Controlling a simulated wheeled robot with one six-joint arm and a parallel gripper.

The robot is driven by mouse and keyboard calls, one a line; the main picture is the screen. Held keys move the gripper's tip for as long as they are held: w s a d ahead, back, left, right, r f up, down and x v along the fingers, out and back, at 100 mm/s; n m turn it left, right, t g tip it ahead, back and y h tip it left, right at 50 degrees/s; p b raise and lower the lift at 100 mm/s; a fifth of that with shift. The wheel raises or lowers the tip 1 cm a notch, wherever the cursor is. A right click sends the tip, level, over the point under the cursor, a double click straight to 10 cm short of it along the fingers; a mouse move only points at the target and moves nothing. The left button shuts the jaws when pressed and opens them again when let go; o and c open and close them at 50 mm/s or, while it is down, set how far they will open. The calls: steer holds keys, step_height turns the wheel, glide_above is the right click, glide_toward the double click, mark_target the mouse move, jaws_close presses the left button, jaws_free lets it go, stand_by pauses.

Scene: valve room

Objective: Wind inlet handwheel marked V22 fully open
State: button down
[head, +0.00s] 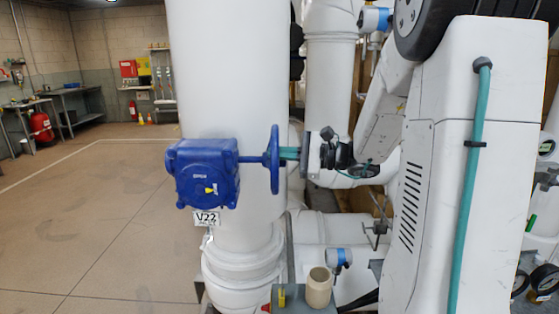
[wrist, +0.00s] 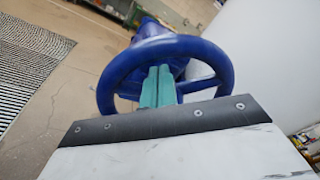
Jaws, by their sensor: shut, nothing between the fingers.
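The blue handwheel (head: 274,160) shows edge-on in the head view, on a stem at the right of a blue gearbox (head: 204,172). A tag marked V22 (head: 206,218) hangs below the gearbox. In the wrist view the wheel's rim (wrist: 107,82) and spokes show nearly face-on. My gripper (head: 284,153) points left at the wheel, its teal fingers shut together with nothing between them. In the wrist view the fingertips (wrist: 159,69) lie within the rim's outline, in front of the hub area. Whether they touch a spoke or reach between spokes I cannot tell.
A thick white pipe (head: 228,80) stands behind the gearbox. Below the wheel is a grey ledge with a beige cup (head: 318,288) and a small gauge (head: 339,259). More pipes crowd the right. Open floor (head: 90,220) lies to the left, with benches (head: 70,92) beyond.

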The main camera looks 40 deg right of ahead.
steer(key=shift+s+f, duration=0.1)
steer(key=shift+s+a+f, duration=0.15)
steer(key=shift+s+f, duration=0.05)
steer(key=shift+f, duration=0.2)
steer(key=shift+s+a+f, duration=0.15)
steer(key=shift+f, duration=0.2)
steer(key=shift+s+a+f, duration=0.1)
steer(key=shift+s+f, duration=0.05)
steer(key=shift+f, duration=0.75)
steer(key=shift+f, duration=0.8)
steer(key=shift+w+f, duration=0.1)
steer(key=shift+w, duration=0.1)
